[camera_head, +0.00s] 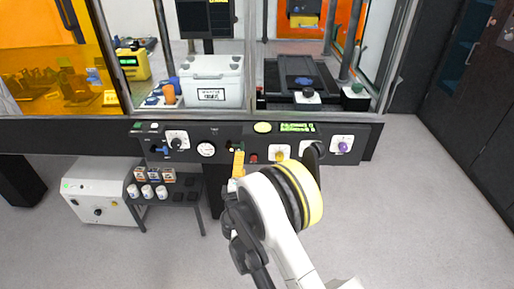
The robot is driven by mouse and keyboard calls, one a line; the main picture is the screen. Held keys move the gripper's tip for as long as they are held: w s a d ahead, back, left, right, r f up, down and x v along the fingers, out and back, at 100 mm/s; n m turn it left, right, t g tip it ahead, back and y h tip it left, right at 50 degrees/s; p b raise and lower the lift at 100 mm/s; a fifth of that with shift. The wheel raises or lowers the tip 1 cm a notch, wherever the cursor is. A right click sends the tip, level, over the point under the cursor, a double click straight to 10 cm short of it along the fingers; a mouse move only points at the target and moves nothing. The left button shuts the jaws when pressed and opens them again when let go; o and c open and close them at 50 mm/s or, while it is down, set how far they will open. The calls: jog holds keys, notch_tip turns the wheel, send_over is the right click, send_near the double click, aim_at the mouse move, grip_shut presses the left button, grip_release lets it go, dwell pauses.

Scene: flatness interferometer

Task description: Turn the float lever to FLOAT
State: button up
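The black control panel (225,132) runs along the front of the bench. Its labels are too small to read, so I cannot surely tell which control is the float lever. A yellow upright piece (238,164) stands in front of the panel's middle; I cannot tell whether it is a lever or part of my gripper. A blue-handled control (160,150) and a black knob (177,143) are at the panel's left. My gripper (235,195) seems to be the dark end of my arm, just below the yellow piece. Its fingers are not clear, and whether it touches anything is hidden.
A low dark stand (183,198) with small jars and a white box (98,207) stand below left. Floor at right is clear.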

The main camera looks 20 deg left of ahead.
aim_at(242, 147)
jog(key=b+x, duration=0.3)
jog(key=x, duration=0.6)
jog(key=shift+w+f, duration=0.2)
jog(key=shift+w, duration=0.15)
jog(key=shift+w+a+r, duration=0.15)
jog(key=shift+w+a, duration=0.05)
jog(key=shift+w, duration=0.35)
jog(key=c, duration=1.2)
jog(key=shift+o, duration=0.2)
